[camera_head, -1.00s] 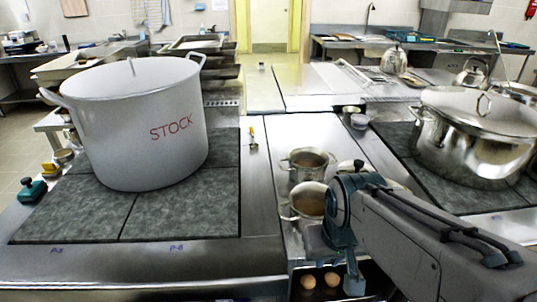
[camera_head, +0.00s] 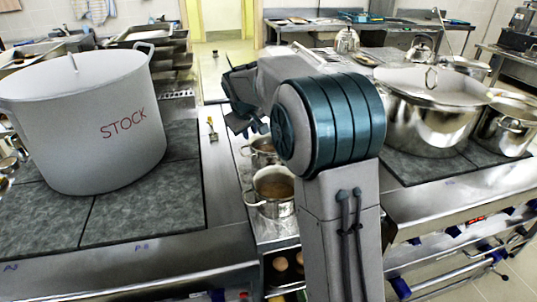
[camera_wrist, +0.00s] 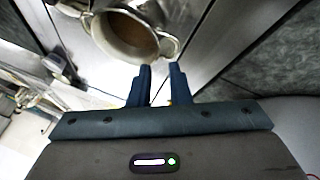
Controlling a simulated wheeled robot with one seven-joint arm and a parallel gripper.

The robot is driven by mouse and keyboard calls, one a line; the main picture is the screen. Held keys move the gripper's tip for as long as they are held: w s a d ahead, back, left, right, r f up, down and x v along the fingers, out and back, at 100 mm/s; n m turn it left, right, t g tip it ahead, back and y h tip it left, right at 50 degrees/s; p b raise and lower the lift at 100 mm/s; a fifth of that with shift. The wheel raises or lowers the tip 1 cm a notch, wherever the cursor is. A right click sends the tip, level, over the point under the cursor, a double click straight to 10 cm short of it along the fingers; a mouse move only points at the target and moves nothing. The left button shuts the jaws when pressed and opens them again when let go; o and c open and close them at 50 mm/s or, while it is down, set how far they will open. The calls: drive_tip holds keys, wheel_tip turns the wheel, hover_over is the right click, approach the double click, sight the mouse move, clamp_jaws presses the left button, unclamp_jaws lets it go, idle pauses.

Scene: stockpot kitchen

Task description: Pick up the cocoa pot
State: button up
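Two small steel pots with brownish contents stand one behind the other on the narrow steel counter: a near pot (camera_head: 272,192) and a far pot (camera_head: 262,151), partly hidden by my arm. I cannot tell by looks which is the cocoa pot. My gripper (camera_head: 238,122) is above the counter, close to the far pot in the picture. In the wrist view, a steel pot (camera_wrist: 125,36) with brown contents and side handles lies just beyond my fingertips (camera_wrist: 161,70). The fingers are apart with a narrow, empty gap between them, not around the pot.
A large white stockpot (camera_head: 90,125) marked STOCK stands on the dark hob at left. A large lidded steel pot (camera_head: 427,115) stands on the right hob. A small brush-like tool (camera_head: 212,129) lies left of the small pots. Eggs (camera_head: 280,264) sit in an opening below the counter.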

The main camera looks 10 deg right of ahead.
approach(253, 150)
wheel_tip(253, 150, down, 3)
drive_tip(key=w+f+p, duration=0.1)
drive_tip(key=w+d+f, duration=0.1)
drive_tip(key=w+f, duration=0.1)
drive_tip(key=shift+w+p, duration=0.3)
drive_tip(key=shift+p, duration=0.1)
drive_tip(key=shift+w+f, duration=0.3)
drive_tip(key=shift+f, duration=0.3)
drive_tip(key=shift+c, duration=0.4)
clamp_jaws()
drive_tip(key=shift+w+r, duration=0.1)
drive_tip(key=shift+r, duration=0.1)
idle(0.3)
